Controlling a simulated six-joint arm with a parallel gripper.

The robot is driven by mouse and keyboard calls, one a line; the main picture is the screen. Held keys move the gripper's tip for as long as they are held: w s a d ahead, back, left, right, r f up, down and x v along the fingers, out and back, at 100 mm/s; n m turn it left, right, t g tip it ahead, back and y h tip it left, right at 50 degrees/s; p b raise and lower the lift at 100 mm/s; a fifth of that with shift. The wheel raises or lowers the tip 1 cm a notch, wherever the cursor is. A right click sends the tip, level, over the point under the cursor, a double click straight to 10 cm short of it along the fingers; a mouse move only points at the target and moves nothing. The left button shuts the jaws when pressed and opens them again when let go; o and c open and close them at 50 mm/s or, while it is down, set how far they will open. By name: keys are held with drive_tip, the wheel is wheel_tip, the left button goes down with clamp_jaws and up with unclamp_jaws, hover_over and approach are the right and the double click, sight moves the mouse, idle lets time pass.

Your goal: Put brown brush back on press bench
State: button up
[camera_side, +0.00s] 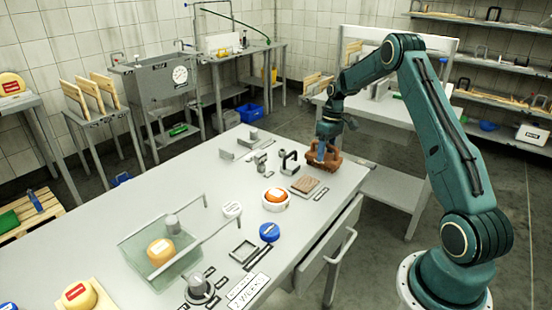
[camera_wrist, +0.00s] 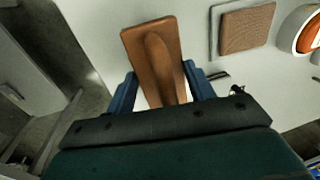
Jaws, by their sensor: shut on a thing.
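The brown brush (camera_wrist: 152,55) is between the two blue fingers of my gripper (camera_wrist: 160,92) in the wrist view, and the gripper is shut on it. In the side view the brush (camera_side: 322,162) is at the far right end of the press bench (camera_side: 105,238), by the bench edge, with my gripper (camera_side: 326,146) directly above it. I cannot tell whether the brush touches the bench top. Its underside is hidden.
A brown square pad (camera_side: 306,185) lies close by on the bench, with an orange cheese in a white ring (camera_side: 275,197) nearby. A black clamp-like tool (camera_side: 289,161) stands left of the brush. A white bench (camera_side: 385,112) stands behind.

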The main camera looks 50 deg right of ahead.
drive_tip(key=shift+f, duration=0.1)
drive_tip(key=o, duration=0.9)
drive_tip(key=shift+o, duration=0.2)
wheel_tip(320, 180, up, 12)
drive_tip(key=d, duration=0.2)
idle(0.4)
